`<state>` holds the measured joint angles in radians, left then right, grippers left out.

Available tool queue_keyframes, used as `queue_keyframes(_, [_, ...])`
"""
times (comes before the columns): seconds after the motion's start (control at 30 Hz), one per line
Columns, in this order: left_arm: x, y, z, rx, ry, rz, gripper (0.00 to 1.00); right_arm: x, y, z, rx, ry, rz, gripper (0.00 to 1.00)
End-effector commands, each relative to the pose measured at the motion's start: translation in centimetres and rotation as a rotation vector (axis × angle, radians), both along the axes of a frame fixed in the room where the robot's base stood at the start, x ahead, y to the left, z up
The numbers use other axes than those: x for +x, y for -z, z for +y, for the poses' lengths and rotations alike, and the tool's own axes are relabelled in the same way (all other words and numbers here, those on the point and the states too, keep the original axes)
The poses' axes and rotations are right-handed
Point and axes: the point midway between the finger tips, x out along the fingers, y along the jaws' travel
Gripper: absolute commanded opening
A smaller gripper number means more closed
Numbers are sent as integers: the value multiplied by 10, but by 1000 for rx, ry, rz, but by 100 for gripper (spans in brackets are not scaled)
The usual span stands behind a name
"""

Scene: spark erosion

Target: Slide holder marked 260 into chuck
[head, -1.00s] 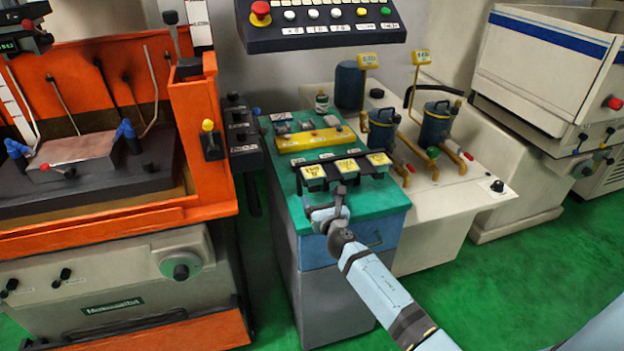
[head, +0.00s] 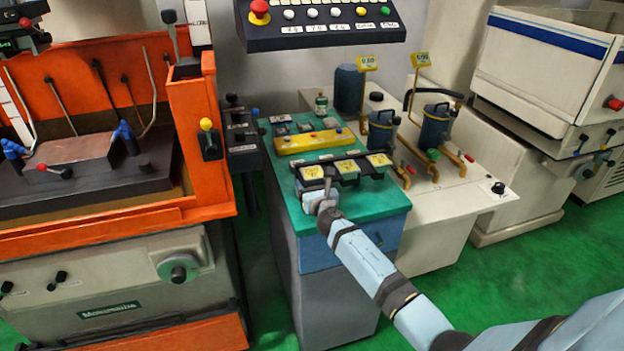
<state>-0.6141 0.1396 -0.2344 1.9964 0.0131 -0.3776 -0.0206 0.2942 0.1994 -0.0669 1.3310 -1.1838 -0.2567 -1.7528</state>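Three holders with yellow tags sit in a dark rack (head: 350,180) on the green cabinet top: a left one (head: 312,172), a middle one (head: 346,166) and a right one (head: 378,159). Their markings are too small to read, so I cannot tell which is 260. My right gripper (head: 326,187) is at the front of the rack, just in front of the left holder. I cannot tell whether it touches the holder or whether its fingers are open. My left gripper is out of view. I cannot make out the chuck.
The orange machine (head: 188,120) stands at the left with a workpiece block (head: 75,152) in its tank. A yellow bar (head: 315,141) lies behind the rack. Filter canisters (head: 437,122) stand on the cream unit at right. A control panel (head: 320,30) hangs above.

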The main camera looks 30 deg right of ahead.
Motion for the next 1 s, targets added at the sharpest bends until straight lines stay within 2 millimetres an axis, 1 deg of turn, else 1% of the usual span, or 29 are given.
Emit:
queue_keyframes(0.03, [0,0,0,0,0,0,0,0,0,0,0,0,0,67])
queue_keyframes(0.07, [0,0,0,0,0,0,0,0,0,0,0,0,0,60])
queue_keyframes(0.1, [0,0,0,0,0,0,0,0,0,0,0,0,0,51])
queue_keyframes(0.17, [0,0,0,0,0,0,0,0,0,0,0,0,0,37])
queue_keyframes(0.2, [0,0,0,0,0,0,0,0,0,0,0,0,0,28])
queue_keyframes(0.27, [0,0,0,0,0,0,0,0,0,0,0,0,0,14])
queue_keyframes(0.3, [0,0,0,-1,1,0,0,0,-1,0,0,0,-2,13])
queue_keyframes(1.0, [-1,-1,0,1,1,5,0,0,-4,0,-1,-1,-2,13])
